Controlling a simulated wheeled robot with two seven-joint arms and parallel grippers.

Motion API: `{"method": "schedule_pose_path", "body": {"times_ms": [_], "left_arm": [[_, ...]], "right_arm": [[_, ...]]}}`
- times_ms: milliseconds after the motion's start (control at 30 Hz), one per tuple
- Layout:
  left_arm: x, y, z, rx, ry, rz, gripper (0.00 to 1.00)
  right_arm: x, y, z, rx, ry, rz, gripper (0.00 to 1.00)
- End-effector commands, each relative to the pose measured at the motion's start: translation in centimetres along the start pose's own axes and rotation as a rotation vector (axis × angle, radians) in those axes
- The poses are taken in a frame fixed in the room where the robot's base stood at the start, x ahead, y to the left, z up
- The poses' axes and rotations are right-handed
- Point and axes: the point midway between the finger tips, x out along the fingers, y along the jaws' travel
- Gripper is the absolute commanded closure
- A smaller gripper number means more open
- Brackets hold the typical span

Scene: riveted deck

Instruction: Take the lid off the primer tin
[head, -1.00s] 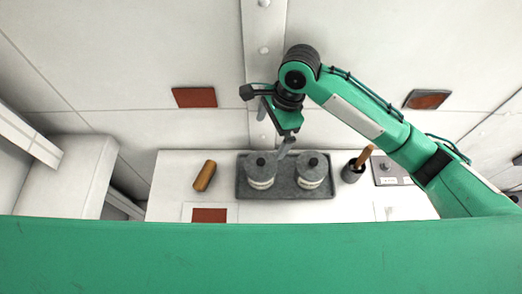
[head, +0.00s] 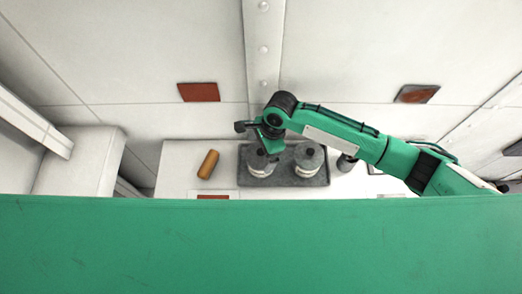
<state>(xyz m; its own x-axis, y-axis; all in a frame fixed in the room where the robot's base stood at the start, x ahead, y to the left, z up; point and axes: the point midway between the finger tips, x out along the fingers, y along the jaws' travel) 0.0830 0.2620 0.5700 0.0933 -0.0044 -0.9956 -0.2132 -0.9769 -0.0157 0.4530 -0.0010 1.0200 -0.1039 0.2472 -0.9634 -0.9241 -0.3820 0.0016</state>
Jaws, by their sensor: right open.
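Two round grey-lidded tins with pale sides and dark knobs stand upright side by side in a dark grey tray (head: 285,180). The left tin (head: 258,169) is partly covered by my right gripper, and the right tin (head: 308,161) shows clearly. No label is readable, so I cannot tell which is the primer tin. My right gripper (head: 270,156) is open and empty, right at the left tin's lid knob in the picture. Whether it touches the knob is hidden by the arm. My left gripper is out of view.
An orange-brown roller-like piece (head: 208,164) lies on the white bench (head: 177,172) left of the tray. A dark cup (head: 346,163) stands right of the tray, partly behind my right arm. A green surface fills the bottom of the view and hides the bench's front.

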Motion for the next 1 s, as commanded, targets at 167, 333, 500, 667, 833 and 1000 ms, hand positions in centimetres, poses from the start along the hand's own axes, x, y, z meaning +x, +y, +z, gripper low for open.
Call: {"method": "schedule_pose_path", "body": {"times_ms": [167, 333, 500, 667, 833, 1000], "left_arm": [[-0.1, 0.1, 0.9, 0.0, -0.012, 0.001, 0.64], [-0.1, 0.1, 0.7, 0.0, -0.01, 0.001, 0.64], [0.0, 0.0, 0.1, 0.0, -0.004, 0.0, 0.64], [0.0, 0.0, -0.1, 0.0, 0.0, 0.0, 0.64], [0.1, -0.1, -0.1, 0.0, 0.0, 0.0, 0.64], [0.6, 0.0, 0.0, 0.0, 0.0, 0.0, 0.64]], "right_arm": [[0.4, 0.0, 0.0, -0.001, 0.0, 0.0, 0.0], [0.3, 0.0, 0.0, -0.001, 0.0, -0.001, 0.16], [0.3, 0.0, 0.0, -0.001, 0.0, -0.001, 0.36], [0.3, 0.0, 0.0, -0.001, 0.0, -0.001, 0.37], [0.1, 0.0, 0.1, -0.001, 0.0, -0.001, 0.37], [-1.1, -0.1, 0.4, -0.003, -0.001, -0.003, 0.37]]}}
